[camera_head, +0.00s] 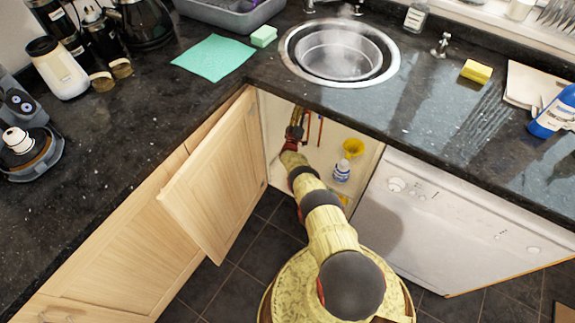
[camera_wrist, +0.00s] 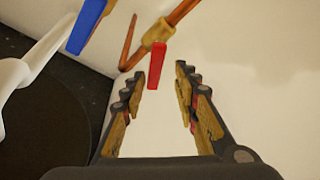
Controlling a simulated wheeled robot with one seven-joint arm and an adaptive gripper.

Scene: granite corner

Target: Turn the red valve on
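The red valve (camera_wrist: 157,68) is a flat red lever on a brass fitting (camera_wrist: 157,34) of a copper pipe, in the upper middle of the wrist view. My gripper (camera_wrist: 160,70) is open and holds nothing. The lever appears between its two fingertips, with visible gaps on both sides, so no finger appears to touch it. Whether the lever is fully between them in depth, I cannot tell. In the head view my gripper (camera_head: 295,131) reaches into the open under-sink cabinet, and I cannot clearly make out the lever there.
A blue lever (camera_wrist: 87,25) is left of the red one, near a white pipe (camera_wrist: 35,60). The cabinet door (camera_head: 217,180) stands open left of my arm. A yellow funnel-like item (camera_head: 354,147) and a white bottle (camera_head: 342,171) are inside, on the right. A pale wall lies behind the fingers.

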